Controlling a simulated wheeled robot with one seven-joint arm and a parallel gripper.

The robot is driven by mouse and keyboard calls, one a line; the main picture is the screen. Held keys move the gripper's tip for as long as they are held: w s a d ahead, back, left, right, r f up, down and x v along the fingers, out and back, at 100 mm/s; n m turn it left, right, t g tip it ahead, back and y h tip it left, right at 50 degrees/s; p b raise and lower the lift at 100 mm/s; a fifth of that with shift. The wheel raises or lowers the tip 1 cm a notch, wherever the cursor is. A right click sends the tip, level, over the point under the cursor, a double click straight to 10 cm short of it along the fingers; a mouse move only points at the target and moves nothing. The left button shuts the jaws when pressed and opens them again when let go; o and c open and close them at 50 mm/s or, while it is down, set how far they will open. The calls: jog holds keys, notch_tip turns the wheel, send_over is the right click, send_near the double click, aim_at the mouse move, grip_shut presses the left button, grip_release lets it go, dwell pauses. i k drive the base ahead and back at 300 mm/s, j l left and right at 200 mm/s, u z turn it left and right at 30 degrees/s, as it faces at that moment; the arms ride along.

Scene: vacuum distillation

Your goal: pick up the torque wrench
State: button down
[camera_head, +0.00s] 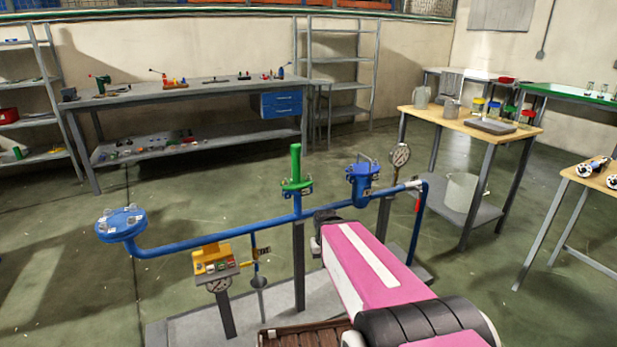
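I cannot make out a torque wrench for certain. Several small tools lie on the long grey workbench (215,91) at the back left, too small to tell apart. Among them are a green drill-like tool (102,84) and a red and yellow item (173,82). More small items lie on the bench's lower shelf. My own pink and white arm fills the lower middle of the view. Its fingers do not show, so I cannot see whether my gripper holds anything.
A blue pipe rig (220,231) with a green valve (296,172) stands close in front, around my arm. A wooden-topped table (425,113) with jars and a pitcher stands right, another table (590,172) at the right edge. Green floor (200,190) lies open before the workbench.

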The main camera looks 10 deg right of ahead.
aim_at(607, 160)
jog(key=z, duration=2.2)
